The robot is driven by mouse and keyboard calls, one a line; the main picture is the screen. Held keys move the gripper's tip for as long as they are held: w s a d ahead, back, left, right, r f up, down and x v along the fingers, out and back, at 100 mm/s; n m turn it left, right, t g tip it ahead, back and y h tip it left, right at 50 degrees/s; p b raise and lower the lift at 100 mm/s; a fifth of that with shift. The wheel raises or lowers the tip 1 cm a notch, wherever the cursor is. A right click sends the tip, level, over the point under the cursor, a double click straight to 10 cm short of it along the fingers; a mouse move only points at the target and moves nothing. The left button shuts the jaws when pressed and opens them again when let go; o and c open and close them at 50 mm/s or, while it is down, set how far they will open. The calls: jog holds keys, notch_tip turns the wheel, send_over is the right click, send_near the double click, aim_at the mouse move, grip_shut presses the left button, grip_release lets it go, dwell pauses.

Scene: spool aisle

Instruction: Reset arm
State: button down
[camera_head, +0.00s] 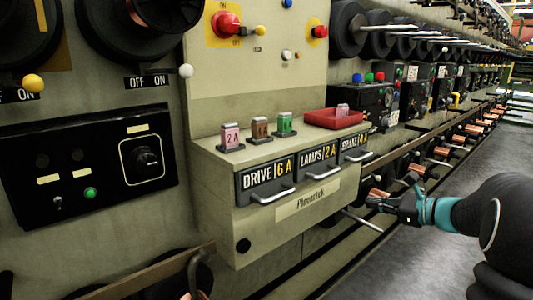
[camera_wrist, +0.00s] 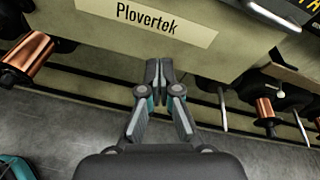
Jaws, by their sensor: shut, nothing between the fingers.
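My gripper (camera_head: 382,201) reaches in from the right in the head view, in front of the lower right of the beige fuse box. In the wrist view my gripper (camera_wrist: 159,72) is shut and empty, its fingertips together below the Plovertek label (camera_wrist: 165,22). The label also shows in the head view (camera_head: 307,201). I cannot tell whether the fingertips touch the box.
The box carries drawers marked DRIVE (camera_head: 266,181), LAMPS (camera_head: 318,161) and BRAKE (camera_head: 355,147). On top are pink (camera_head: 231,136), brown (camera_head: 260,128) and green (camera_head: 285,123) fuses and a red tray (camera_head: 318,119). Copper spools (camera_wrist: 27,58) line the machine. Grey floor (camera_head: 440,235) is clear.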

jog(key=s+a+f+n+g+h, duration=0.3)
jog(key=s+a+f+n+g, duration=0.15)
jog(key=s+n, duration=0.35)
jog(key=s+a+f+n+g+h, duration=0.25)
jog(key=s+f+n, duration=0.25)
jog(key=s, duration=0.5)
jog(key=s+a+r+n+h, duration=0.2)
jog(key=s+a+n, duration=0.1)
jog(key=s+n, duration=0.2)
jog(key=s+a+r+n+t+h, duration=0.1)
jog(key=s+a+n, duration=0.3)
jog(key=s, duration=0.5)
jog(key=shift+a+r+n+h, duration=0.3)
jog(key=shift+r+n+h, duration=0.35)
jog(key=shift+n, duration=0.35)
